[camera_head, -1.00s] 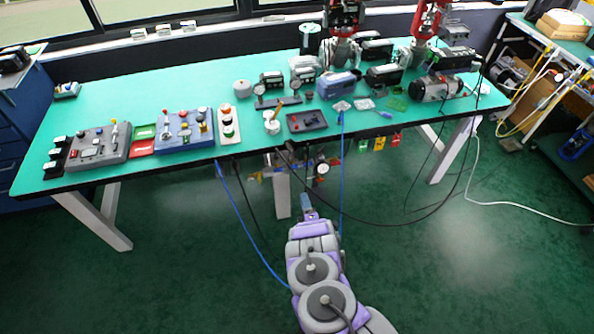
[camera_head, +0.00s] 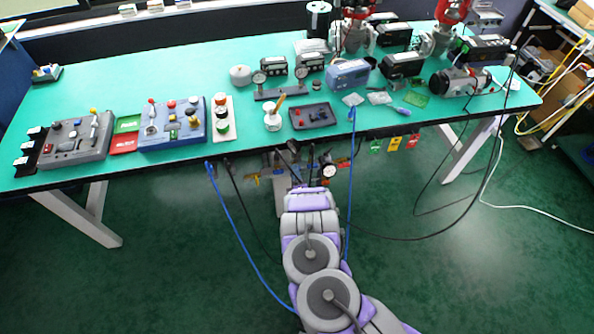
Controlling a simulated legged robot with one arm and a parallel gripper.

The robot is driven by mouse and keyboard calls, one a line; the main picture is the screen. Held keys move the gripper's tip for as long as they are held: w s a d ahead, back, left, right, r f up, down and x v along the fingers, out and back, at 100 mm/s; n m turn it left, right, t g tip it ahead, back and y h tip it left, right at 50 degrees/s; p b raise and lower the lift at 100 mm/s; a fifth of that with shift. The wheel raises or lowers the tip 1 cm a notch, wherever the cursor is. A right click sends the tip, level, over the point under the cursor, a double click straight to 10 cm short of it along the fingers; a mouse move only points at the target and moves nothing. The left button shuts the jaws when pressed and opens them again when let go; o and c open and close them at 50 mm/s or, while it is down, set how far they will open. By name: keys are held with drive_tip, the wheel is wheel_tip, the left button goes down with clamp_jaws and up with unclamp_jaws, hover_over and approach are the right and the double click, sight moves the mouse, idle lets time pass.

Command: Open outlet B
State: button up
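Under the front edge of the table, pipe fittings with small yellow handles (camera_head: 255,178) and a round white pressure gauge (camera_head: 328,170) show in the head view. No label is readable there, so I cannot tell which part is outlet B or how its handle is turned. My grey and purple arm (camera_head: 309,222) reaches forward from the bottom of the picture to just in front of these fittings. Its far end overlaps them in the picture, and I cannot tell whether it touches anything. The fingers cannot be made out, and the arm hides part of the fittings.
The green table (camera_head: 140,85) carries control boxes (camera_head: 175,127), positioners and tools. A blue hose (camera_head: 238,225) and dark cables hang below its edge. Green, yellow and red tags (camera_head: 394,143) hang to the right. Table legs (camera_head: 80,215) stand either side. The green floor is otherwise open.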

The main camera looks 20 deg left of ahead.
drive_tip(key=shift+d+r, duration=0.25)
drive_tip(key=shift+d, duration=0.3)
drive_tip(key=shift+c, duration=0.4)
drive_tip(key=c, duration=0.3)
drive_tip(key=shift+a+f, duration=0.1)
drive_tip(key=shift+a, duration=0.3)
clamp_jaws()
drive_tip(key=shift+d+f, duration=0.1)
drive_tip(key=shift+d, duration=0.05)
